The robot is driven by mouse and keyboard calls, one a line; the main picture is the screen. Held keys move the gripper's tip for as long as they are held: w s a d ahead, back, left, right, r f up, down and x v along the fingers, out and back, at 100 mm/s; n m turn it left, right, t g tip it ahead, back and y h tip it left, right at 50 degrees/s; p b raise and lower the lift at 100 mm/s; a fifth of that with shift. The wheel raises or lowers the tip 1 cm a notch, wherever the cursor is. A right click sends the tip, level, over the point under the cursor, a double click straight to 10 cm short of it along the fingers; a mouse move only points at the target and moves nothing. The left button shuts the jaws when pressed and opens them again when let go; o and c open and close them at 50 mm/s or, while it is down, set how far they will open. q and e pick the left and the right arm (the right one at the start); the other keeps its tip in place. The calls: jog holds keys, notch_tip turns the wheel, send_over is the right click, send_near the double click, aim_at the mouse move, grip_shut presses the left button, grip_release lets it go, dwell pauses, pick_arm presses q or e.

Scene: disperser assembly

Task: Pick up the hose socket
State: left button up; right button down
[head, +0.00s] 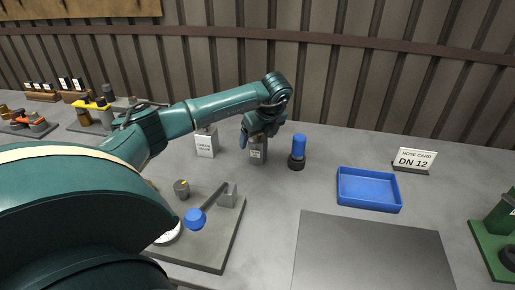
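My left arm reaches in from the left, and its gripper (256,136) points down at the top of a grey cylinder with a small pale label (258,154). The gripper hides the cylinder's top. I cannot tell whether the fingers touch it or how far apart they are. Just right of it stands an upright blue handle on a dark round base (298,148). I cannot make out for certain which object is the hose socket. My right gripper is out of view.
A white labelled box (206,142) stands left of the cylinder. A blue tray (369,203) and a "HOSE CARD DN 12" sign (414,160) are at right. A grey plate with a blue-knobbed lever (195,218) lies in front. Several small parts crowd the far left.

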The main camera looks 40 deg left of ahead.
pick_arm(q)
grip_shut()
dwell(0.7)
jog(key=shift+r, duration=0.1)
